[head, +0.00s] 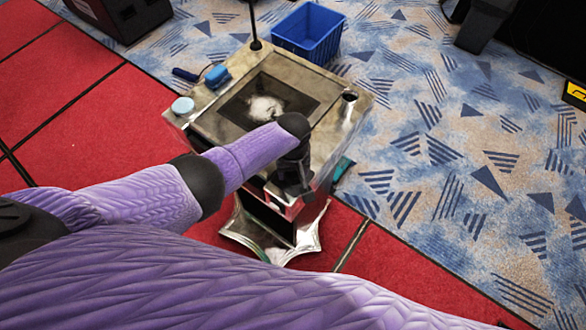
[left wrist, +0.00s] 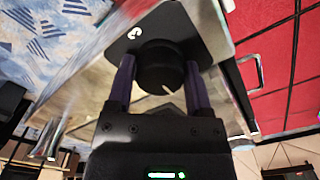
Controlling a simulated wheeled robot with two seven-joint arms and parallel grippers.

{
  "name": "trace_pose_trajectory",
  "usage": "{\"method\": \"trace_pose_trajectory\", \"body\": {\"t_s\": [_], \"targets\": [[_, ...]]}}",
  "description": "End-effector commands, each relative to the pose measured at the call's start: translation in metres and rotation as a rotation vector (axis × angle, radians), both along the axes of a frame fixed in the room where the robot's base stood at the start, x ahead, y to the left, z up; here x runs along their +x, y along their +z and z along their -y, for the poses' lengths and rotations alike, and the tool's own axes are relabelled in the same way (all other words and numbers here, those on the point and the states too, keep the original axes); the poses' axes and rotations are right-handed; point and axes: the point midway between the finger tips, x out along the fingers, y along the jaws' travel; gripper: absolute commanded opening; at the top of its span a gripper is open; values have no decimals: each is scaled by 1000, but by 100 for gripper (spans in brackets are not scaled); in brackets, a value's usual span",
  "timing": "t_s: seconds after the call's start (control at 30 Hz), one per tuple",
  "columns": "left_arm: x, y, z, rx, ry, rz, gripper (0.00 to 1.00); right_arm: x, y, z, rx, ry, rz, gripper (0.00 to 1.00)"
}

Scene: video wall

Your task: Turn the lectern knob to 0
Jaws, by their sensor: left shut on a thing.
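The lectern (head: 205,130) stands in the middle of the head view, with a dark inset panel on its metallic top. My left gripper (head: 292,178) is at its near front side and hides the knob there. In the left wrist view the round black knob (left wrist: 160,68) sits on a black plate (left wrist: 178,28), between the two purple fingers of my left gripper (left wrist: 160,85). The fingers are shut on the knob from both sides. A white pointer line shows on the knob's lower edge. A white mark, perhaps a 0, is on the plate at upper left. My right gripper is not in view.
On the lectern top are a pale blue disc (head: 183,105), a blue object (head: 217,76) and a thin dark stem (head: 253,30). A blue crate (head: 310,32) is behind it. Dark boxes stand at the back. Patterned carpet on the right is open.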

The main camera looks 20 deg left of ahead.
Motion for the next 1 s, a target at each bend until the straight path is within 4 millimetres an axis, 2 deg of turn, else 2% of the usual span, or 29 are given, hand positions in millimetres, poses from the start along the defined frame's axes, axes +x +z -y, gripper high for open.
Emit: {"method": "trace_pose_trajectory", "body": {"t_s": [0.1,0.13,0.17,0.5,0.57,0.8,0.9,1.0], "targets": [[2,2,0,-1,3,6,7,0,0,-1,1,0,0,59],[2,2,0,-1,3,6,72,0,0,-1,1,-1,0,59],[2,2,0,-1,2,6,78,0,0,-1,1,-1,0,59],[1,6,0,-1,1,3,80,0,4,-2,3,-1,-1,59],[1,15,0,-1,0,4,80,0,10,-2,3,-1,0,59],[2,70,0,-2,1,5,80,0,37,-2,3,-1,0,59],[2,88,0,-3,1,6,80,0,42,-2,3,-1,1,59],[2,98,0,-1,1,5,80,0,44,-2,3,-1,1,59]]}}
